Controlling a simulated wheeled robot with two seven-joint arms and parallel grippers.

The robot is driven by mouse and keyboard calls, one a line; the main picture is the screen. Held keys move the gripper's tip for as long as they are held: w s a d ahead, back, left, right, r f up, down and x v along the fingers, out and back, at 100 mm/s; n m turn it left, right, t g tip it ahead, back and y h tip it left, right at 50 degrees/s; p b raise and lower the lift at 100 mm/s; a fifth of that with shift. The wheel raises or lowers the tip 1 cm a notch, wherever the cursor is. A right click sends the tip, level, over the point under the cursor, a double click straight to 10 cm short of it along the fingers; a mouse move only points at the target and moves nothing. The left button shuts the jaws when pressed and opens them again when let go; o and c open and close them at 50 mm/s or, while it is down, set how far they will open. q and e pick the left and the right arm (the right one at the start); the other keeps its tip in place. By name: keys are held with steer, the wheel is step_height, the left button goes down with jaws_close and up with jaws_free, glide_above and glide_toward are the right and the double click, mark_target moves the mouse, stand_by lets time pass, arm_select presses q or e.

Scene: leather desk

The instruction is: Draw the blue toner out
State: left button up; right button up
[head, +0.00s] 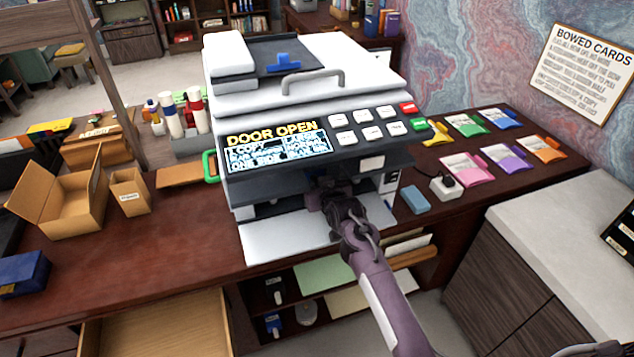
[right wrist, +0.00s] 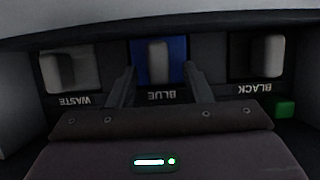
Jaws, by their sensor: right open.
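The copier (head: 300,110) stands on the desk with its front door (head: 285,238) folded down flat, and its display reads "DOOR OPEN". In the right wrist view the blue toner (right wrist: 158,62) sits in the middle bay, with a pale upright grip and the label "BLUE" upside down below it. My right gripper (right wrist: 160,78) is open, its two fingers on either side of the blue toner's grip; I cannot tell whether they touch it. In the head view my right gripper (head: 335,195) reaches into the copier's front opening and hides the toner. My left gripper is not in view.
The waste unit (right wrist: 70,68) and the black toner (right wrist: 262,55) flank the blue one, left and right in the wrist view. The copier's overhang bounds the opening above. A blue block (head: 415,199) and a white socket box (head: 446,186) lie right of the copier.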

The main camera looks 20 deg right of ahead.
steer(key=shift+w+f, duration=0.1)
steer(key=shift+w, duration=0.25)
jaws_close()
stand_by(0.4)
